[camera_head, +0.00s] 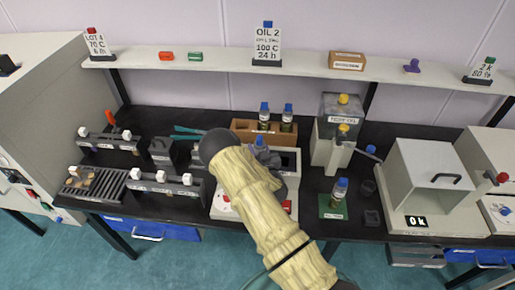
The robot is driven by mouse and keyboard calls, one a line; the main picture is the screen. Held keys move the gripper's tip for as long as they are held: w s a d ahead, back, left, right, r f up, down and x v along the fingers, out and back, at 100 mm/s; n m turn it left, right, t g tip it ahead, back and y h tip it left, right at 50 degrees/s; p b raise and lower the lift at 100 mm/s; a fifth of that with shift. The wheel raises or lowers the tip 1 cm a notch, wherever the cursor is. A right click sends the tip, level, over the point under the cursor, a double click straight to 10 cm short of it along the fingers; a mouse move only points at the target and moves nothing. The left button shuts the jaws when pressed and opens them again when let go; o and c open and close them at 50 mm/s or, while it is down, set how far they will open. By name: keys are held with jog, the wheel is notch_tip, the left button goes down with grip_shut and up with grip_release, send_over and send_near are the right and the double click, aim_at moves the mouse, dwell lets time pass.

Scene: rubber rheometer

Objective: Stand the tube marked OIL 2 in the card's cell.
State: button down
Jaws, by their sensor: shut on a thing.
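The OIL 2 card (267,45) stands on the shelf, reading 100 C and 24 h. My gripper (262,156) is a dark shape partly hidden by my pale-sleeved arm, over the white apparatus (222,205) at the bench's middle. It is shut on a blue-capped tube (259,142); only the cap shows and no marking is readable. Two more blue-capped tubes, left (264,112) and right (287,113), stand in a brown rack (241,127) behind. Another blue-capped tube (340,188) stands on a green mat (327,211) at right. The tubes' labels are too small to read. I cannot tell which cell is the card's.
Two dark units with white knobs, rear (105,142) and front (160,188), stand left. A grey TEST OIL container (341,108) stands behind right. My arm hides part of the bench's middle.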

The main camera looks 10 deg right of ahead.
jog(key=shift+f, duration=0.35)
jog(key=c, duration=0.8)
grip_release()
jog(key=shift+c, duration=0.2)
jog(key=s+d+b, duration=0.1)
jog(key=s+b, duration=0.4)
jog(key=s, duration=1.2)
jog(key=shift+s, duration=0.15)
jog(key=shift+d, duration=0.1)
